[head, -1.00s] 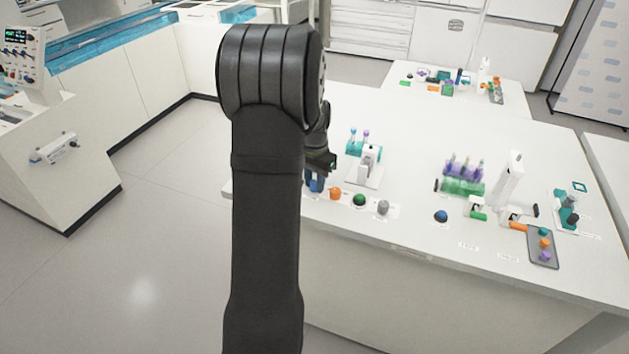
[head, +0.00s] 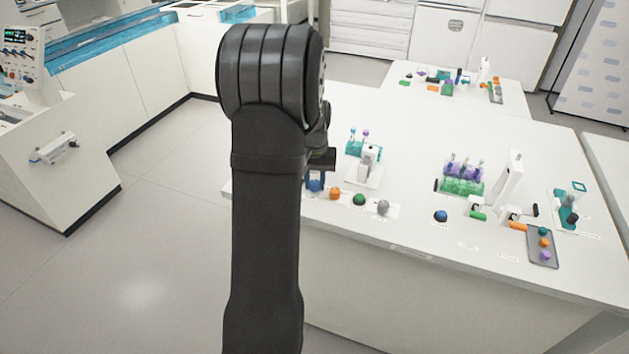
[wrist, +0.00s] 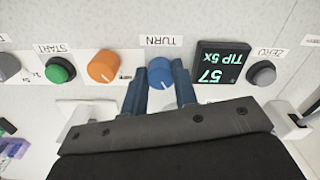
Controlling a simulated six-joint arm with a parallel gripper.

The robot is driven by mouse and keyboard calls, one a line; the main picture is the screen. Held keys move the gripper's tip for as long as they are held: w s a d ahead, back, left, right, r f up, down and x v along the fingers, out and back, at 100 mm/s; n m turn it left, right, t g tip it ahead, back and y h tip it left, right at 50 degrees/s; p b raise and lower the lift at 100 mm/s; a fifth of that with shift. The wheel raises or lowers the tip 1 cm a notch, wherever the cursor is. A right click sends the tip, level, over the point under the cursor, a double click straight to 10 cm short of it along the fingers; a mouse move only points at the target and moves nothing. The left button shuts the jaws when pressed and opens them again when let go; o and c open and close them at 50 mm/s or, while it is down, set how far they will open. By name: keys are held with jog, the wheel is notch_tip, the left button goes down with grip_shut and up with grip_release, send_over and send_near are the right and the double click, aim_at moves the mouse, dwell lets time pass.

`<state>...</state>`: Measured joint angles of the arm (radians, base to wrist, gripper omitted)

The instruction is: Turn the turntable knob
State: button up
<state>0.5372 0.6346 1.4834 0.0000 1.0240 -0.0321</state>
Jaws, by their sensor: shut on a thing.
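The turntable knob is a blue round knob (wrist: 161,73) with a white pointer line, under an upside-down TURN label in the wrist view. My gripper (wrist: 160,78) has one blue finger on each side of the knob and is shut on it. In the head view the knob (head: 316,186) is at the left end of a row of knobs at the table's front edge, partly hidden by my fingers and arm. A dark display (wrist: 222,62) beside the knob reads 57 and TIP 5x, upside down.
An orange knob (wrist: 103,66) is close beside my left-hand finger. A green START button (wrist: 60,70) lies further left, and a grey ZERO button (wrist: 262,73) to the right of the display. A teal tube rack (head: 355,149) and a white device (head: 367,165) stand behind the row.

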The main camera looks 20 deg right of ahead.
jog(key=shift+n, duration=0.4)
jog(key=o, duration=0.7)
notch_tip(320, 180, up, 18)
jog(key=shift+f, duration=0.2)
jog(key=shift+f, duration=0.1)
dwell(0.4)
notch_tip(320, 180, down, 17)
jog(key=shift+f, duration=0.2)
dwell(0.4)
jog(key=shift+r, duration=0.1)
